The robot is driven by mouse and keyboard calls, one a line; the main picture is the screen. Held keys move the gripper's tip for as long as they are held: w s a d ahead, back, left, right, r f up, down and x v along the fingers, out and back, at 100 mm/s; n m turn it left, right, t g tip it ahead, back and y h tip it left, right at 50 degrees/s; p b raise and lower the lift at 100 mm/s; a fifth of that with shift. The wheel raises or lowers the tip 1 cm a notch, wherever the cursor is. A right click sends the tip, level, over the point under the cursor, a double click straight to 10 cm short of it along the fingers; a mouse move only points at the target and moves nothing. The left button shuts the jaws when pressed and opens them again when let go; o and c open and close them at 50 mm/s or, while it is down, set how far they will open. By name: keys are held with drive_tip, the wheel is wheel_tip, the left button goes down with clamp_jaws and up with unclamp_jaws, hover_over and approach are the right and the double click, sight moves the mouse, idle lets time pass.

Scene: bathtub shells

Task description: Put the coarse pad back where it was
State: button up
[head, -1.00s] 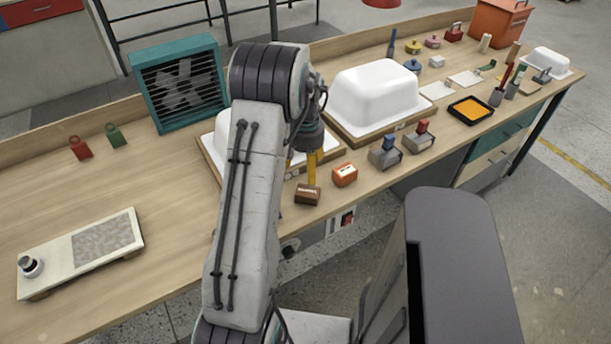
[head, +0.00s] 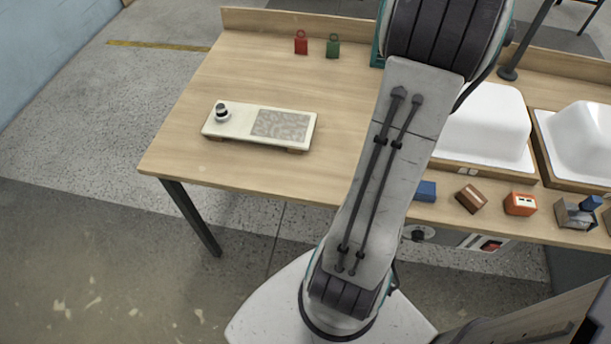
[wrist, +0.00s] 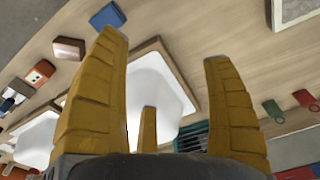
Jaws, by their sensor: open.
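Three small blocks sit in a row along the bench's front edge: a blue one (head: 425,190), a brown one (head: 471,198) and an orange one (head: 520,203). I cannot tell by any readable label which is the coarse pad. In the wrist view the blue (wrist: 108,17), brown (wrist: 68,47) and orange (wrist: 39,73) blocks show at the upper left, beyond the left finger. My gripper (wrist: 162,48) has its yellow fingers spread with nothing between them, above the bench. In the head view my arm hides the gripper.
White tub shells (head: 488,125) on wooden boards stand behind the blocks. A cream panel with a grey patch (head: 232,122) lies at the left. Red (head: 300,43) and green (head: 333,46) tags stand at the back. Bare bench top lies around the panel.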

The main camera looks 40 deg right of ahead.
drive_tip(key=w+a+r+n+t, duration=0.1)
drive_tip(key=w+a+r+n, duration=0.2)
drive_tip(key=a, duration=0.6)
drive_tip(key=w+a+r+n+t, duration=0.1)
drive_tip(key=w+a+r+n, duration=0.2)
drive_tip(key=a, duration=0.7)
drive_tip(key=s+a+n, duration=0.2)
drive_tip(key=a+n, duration=0.1)
drive_tip(key=a, duration=0.4)
drive_tip(key=s+a+f+n+t+y, duration=0.1)
drive_tip(key=s+a+n, duration=0.2)
drive_tip(key=a, duration=0.5)
drive_tip(key=shift+s+n, duration=0.3)
drive_tip(key=shift+n, duration=0.1)
drive_tip(key=shift+d, duration=0.1)
